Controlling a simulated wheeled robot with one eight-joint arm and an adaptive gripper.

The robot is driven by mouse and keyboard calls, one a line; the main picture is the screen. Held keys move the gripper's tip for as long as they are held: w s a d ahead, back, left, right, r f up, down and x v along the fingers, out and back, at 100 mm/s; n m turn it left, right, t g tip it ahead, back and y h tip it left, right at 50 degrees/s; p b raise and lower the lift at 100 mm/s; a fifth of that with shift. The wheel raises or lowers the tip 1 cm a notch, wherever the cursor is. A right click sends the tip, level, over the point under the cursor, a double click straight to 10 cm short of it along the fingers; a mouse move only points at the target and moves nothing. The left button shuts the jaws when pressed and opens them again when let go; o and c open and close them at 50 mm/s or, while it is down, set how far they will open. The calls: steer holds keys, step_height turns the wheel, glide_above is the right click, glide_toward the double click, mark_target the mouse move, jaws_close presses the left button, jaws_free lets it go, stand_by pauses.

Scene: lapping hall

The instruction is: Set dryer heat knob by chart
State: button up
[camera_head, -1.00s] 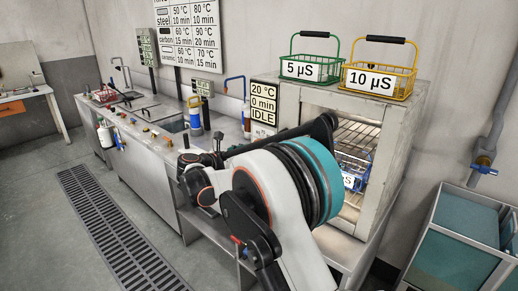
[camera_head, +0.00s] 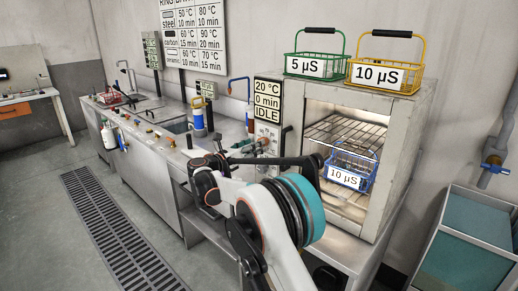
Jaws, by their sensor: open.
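The dryer (camera_head: 402,150) is an open-fronted pale cabinet at right. A blue basket (camera_head: 347,181) tagged 10 µS stands inside on a rack. Its contents are too small to tell. The dryer display (camera_head: 267,101) reads 20 °C, 0 min, IDLE. Below it is a control panel (camera_head: 268,133); the heat knob's setting is too small to read. The wall chart (camera_head: 192,34) lists steel, carbon and ceramic rows with temperatures and minutes; its top is cut off. My gripper (camera_head: 257,147) is open in front of the panel, partly hidden by my arm; contact with a knob cannot be told.
A green basket (camera_head: 315,67) tagged 5 µS and a yellow basket (camera_head: 385,73) tagged 10 µS stand on the dryer. A steel sink bench (camera_head: 150,155) runs along the left. A teal-panelled cart (camera_head: 465,240) stands at right. The floor left of the drain grate is clear.

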steer(key=shift+b+x, duration=0.45)
steer(key=shift+x, duration=1.35)
steer(key=c, duration=1.1)
